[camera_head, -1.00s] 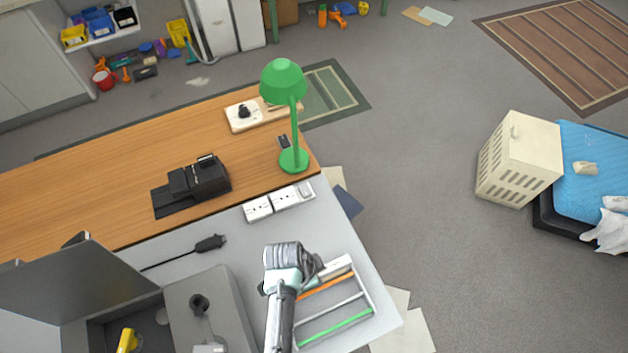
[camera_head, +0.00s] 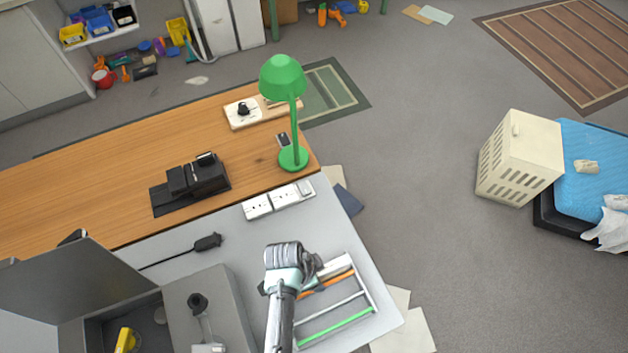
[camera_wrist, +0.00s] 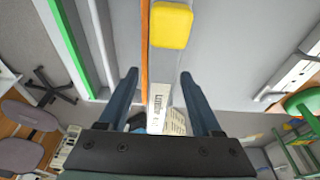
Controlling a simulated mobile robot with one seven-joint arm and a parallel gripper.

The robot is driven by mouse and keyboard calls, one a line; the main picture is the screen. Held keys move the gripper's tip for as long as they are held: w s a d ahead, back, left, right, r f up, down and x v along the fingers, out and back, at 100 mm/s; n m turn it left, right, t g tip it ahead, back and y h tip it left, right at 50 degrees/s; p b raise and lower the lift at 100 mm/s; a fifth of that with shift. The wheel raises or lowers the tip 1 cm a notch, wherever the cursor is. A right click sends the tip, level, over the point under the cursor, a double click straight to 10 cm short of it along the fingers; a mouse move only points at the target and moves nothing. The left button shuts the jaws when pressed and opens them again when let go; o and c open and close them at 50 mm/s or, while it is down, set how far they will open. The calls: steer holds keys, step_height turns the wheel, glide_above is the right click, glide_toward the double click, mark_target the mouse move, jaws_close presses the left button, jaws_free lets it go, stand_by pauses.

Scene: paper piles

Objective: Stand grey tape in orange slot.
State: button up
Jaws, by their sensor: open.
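A white-framed rack (camera_head: 372,292) lies on the grey desk, with an orange bar (camera_head: 337,281) at its back and a green bar (camera_head: 335,328) at its front. My gripper (camera_head: 314,280) is over its back left part and hides some of the orange bar. In the wrist view my gripper (camera_wrist: 163,88) is open, fingers apart, with nothing clearly held. The orange bar (camera_wrist: 145,50) runs between the fingers' lines, beside a yellow block (camera_wrist: 171,24) and a white labelled piece (camera_wrist: 160,98). I cannot single out the grey tape with certainty.
A grey box (camera_head: 215,285) and a raised panel (camera_head: 75,290) stand left of my arm. White power sockets (camera_head: 278,200), a black plug (camera_head: 207,242) and a green lamp (camera_head: 293,158) are behind. The desk's right edge is close to the rack.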

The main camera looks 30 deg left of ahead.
steer(key=shift+r, duration=0.1)
steer(key=v, duration=1.2)
steer(key=shift+r, duration=0.4)
